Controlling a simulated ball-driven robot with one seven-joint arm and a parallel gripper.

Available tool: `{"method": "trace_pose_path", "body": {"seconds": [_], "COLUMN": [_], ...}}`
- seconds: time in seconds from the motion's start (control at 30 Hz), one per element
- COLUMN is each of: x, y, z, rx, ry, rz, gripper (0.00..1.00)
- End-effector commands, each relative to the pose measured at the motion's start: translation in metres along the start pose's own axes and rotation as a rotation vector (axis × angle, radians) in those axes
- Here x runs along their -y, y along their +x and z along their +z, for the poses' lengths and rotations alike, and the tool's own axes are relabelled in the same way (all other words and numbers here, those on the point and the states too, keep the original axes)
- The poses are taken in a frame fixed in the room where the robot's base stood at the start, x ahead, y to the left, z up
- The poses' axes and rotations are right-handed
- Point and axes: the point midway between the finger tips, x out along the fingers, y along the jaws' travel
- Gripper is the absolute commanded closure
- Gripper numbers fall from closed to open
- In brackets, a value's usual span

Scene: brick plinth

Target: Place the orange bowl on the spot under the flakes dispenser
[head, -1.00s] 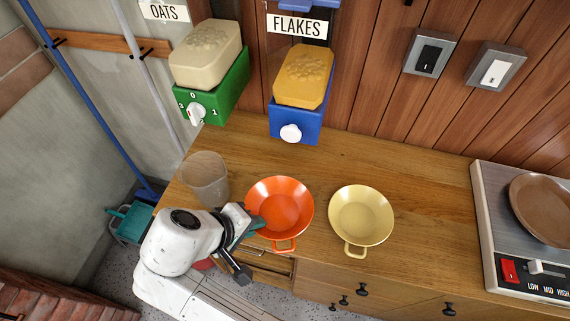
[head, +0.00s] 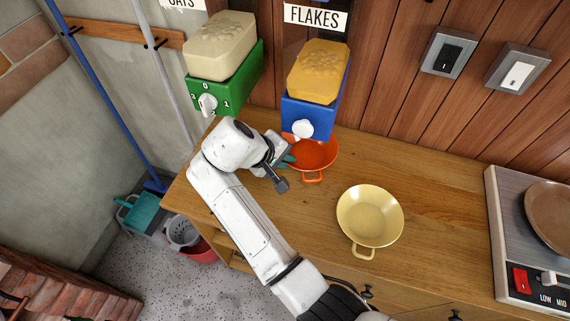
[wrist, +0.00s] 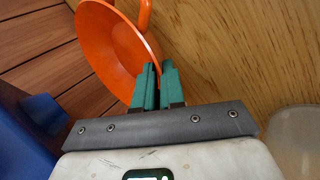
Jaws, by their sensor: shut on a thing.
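The orange bowl (head: 318,153) is at the back of the wooden counter, partly beneath the blue flakes dispenser (head: 309,117). The dispenser hides part of the bowl, and the counter spot below it is hidden too. My gripper (head: 287,161) is at the bowl's left side. In the wrist view my gripper (wrist: 155,82) has its green fingers shut on the rim of the orange bowl (wrist: 112,48). The bowl looks about upright in the head view. I cannot tell whether its base touches the counter.
The green oats dispenser (head: 225,82) hangs left of the flakes dispenser. A yellow bowl (head: 369,215) stands on the counter (head: 430,190) to the right. A hotplate (head: 508,225) with a brown pan is at far right.

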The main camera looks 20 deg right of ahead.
Motion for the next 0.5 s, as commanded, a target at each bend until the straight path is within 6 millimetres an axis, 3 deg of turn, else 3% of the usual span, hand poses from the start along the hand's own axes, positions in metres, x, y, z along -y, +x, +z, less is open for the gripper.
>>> {"method": "trace_pose_path", "body": {"seconds": [0.2, 0.5], "x": [0.017, 0.019], "y": [0.021, 0.024], "z": [0.001, 0.001], "rx": [0.003, 0.0], "ry": [-0.003, 0.0], "rz": [0.001, 0.001], "gripper": [1.0, 1.0]}}
